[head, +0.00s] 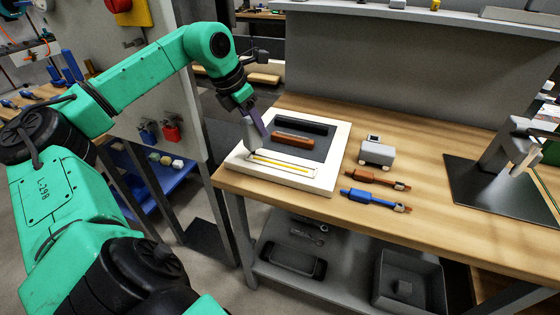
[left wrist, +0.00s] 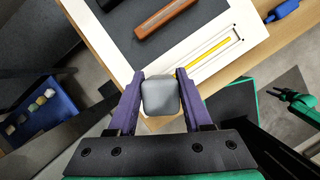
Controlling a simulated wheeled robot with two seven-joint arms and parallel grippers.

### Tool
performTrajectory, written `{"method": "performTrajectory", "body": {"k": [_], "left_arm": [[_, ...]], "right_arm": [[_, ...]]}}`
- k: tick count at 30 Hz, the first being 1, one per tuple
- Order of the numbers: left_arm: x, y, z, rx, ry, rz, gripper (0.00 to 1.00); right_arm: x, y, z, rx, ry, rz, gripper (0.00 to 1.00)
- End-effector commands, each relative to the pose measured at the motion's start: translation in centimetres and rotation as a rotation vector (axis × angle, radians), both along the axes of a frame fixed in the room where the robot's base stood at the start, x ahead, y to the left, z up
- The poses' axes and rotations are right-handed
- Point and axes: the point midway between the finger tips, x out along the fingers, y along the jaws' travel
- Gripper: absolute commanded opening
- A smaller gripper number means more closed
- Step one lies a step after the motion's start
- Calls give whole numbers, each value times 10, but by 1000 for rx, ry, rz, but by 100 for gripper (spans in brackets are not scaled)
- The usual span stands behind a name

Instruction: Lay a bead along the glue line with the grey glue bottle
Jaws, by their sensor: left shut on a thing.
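My left gripper (head: 252,112) is shut on the grey glue bottle (head: 250,134), which points down over the white board (head: 330,180). The left wrist view shows the bottle (left wrist: 160,97) end-on between the purple fingers. The glue line (head: 283,164) is a yellow strip inside a thin dark outline along the board's near side. The bottle's tip is close to the strip's left end; I cannot tell whether it touches. The strip also shows in the left wrist view (left wrist: 211,55), partly hidden by a finger.
On the board's dark mat (head: 312,148) lie a black block (head: 305,126) and an orange-brown block (head: 292,140). To the right are a grey-white device (head: 377,152), a brown tool (head: 375,178) and a blue tool (head: 372,199). A black plate (head: 480,190) lies farther right.

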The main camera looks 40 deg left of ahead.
Motion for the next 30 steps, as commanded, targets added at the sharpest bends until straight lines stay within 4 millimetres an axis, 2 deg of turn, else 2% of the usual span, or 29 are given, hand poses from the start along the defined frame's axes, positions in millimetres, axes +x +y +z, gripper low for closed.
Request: {"method": "performTrajectory", "body": {"k": [1, 10, 18, 30], "left_arm": [[0, 0, 8, 0, -1, 0, 0], [0, 0, 9, 0, -2, 0, 0], [0, 0, 48, 1, -2, 0, 0], [0, 0, 46, 0, -2, 0, 0]], "right_arm": [[0, 0, 8, 0, 0, 0, 50], [0, 0, 8, 0, 0, 0, 50], [0, 0, 47, 0, 0, 0, 50], [0, 0, 45, 0, 0, 0, 50]]}}
